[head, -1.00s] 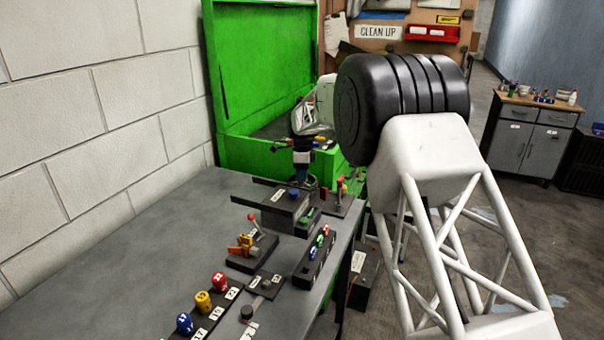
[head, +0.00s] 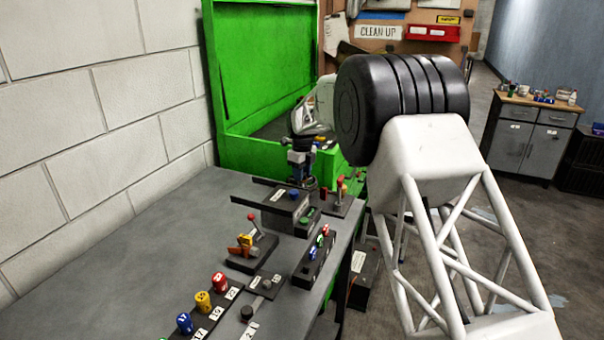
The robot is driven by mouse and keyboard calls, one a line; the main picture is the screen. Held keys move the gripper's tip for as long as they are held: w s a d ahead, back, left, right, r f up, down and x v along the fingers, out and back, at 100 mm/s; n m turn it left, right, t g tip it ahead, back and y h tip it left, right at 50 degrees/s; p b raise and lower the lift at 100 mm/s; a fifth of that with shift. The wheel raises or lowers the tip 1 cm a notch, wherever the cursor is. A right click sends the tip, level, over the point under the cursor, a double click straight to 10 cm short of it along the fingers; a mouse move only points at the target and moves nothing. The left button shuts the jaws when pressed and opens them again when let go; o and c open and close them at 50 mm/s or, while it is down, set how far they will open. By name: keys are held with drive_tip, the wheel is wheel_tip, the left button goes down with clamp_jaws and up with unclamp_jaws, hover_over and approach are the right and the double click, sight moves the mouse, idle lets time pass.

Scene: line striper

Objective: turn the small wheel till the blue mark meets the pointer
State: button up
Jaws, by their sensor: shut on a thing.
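My gripper (head: 301,174) points down at the far end of the grey bench and is shut on the small wheel (head: 307,184). Only a little of the wheel's dark rim shows beneath the fingers; the gripper hides the rest. I cannot make out the blue mark or the pointer at this distance.
A dark block with a blue knob (head: 295,194) stands just in front, and a red-handled lever (head: 340,186) beside it. A yellow-and-red device (head: 248,243) and colored knobs (head: 202,301) stand nearer. The open green chest (head: 268,75) is behind. The bench's left side is clear.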

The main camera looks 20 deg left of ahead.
drive_tip(key=shift+r, duration=0.1)
drive_tip(key=o, duration=0.9)
drive_tip(key=shift+r, duration=3.85)
